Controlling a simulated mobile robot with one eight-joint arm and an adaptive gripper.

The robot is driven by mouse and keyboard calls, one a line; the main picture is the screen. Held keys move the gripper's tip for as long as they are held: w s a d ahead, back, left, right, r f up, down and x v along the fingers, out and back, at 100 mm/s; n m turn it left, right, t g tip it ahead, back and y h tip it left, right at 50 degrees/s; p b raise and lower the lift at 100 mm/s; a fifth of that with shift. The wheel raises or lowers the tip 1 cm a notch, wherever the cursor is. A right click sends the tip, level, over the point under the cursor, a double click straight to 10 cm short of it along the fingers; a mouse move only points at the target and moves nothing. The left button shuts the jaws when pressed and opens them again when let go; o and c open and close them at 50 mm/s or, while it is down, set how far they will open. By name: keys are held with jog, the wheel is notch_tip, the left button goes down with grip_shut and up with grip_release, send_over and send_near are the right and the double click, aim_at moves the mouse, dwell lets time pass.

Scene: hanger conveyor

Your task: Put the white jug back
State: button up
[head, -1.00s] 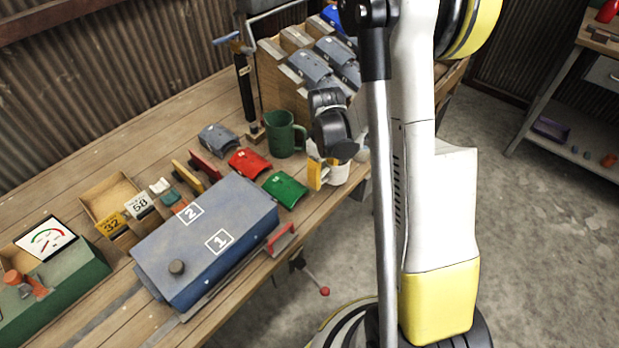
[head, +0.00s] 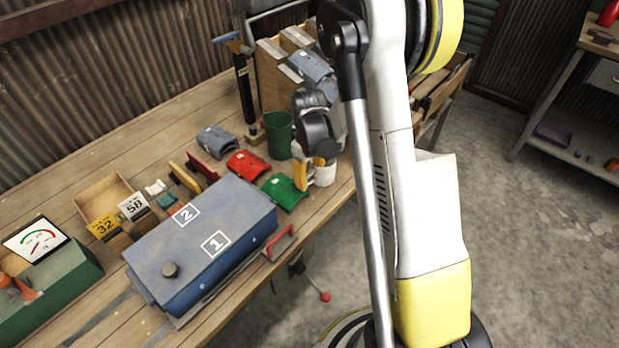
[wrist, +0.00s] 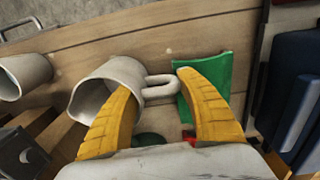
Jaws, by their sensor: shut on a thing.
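The white jug (head: 325,175) is near the front edge of the bench, beside the green curved piece. In the wrist view the jug (wrist: 98,88) lies tilted in the picture, its open mouth toward the lower left and its handle toward the right. My gripper (wrist: 158,88) is shut on the jug, with the handle between its two yellow fingers. The left finger covers part of the jug's body. In the head view my gripper (head: 311,172) and wrist hide part of the jug, and I cannot tell whether its base touches the bench.
A green jug (head: 279,137) stands just left of my wrist. A green curved piece (head: 284,192) and a red one (head: 247,164) lie close by. A blue box (head: 205,240) fills the bench front. A wooden rack (head: 272,78) stands behind.

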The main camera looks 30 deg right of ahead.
jog(key=o, duration=1.4)
jog(key=shift+r, duration=0.1)
notch_tip(320, 180, up, 12)
jog(key=p, duration=0.5)
jog(key=s+a+r+m+t, duration=0.1)
jog(key=s+a+r+t, duration=0.1)
jog(key=s+a+r, duration=0.3)
jog(key=s+a+r+m+t, duration=0.1)
jog(key=s+a+r, duration=0.1)
jog(key=r, duration=0.5)
jog(key=shift+s+a+r+m+t, duration=0.35)
jog(key=shift+s+a+r+t, duration=0.45)
jog(key=shift+s, duration=0.9)
jog(key=shift+s+a+r+m+t, duration=0.3)
jog(key=shift+s+a+r+t, duration=0.45)
jog(key=shift+s, duration=1)
jog(key=shift+s+a+r+m+t, duration=0.35)
jog(key=shift+s+a+t, duration=0.2)
jog(key=shift+s+a, duration=0.85)
jog(key=shift+s+d, duration=0.3)
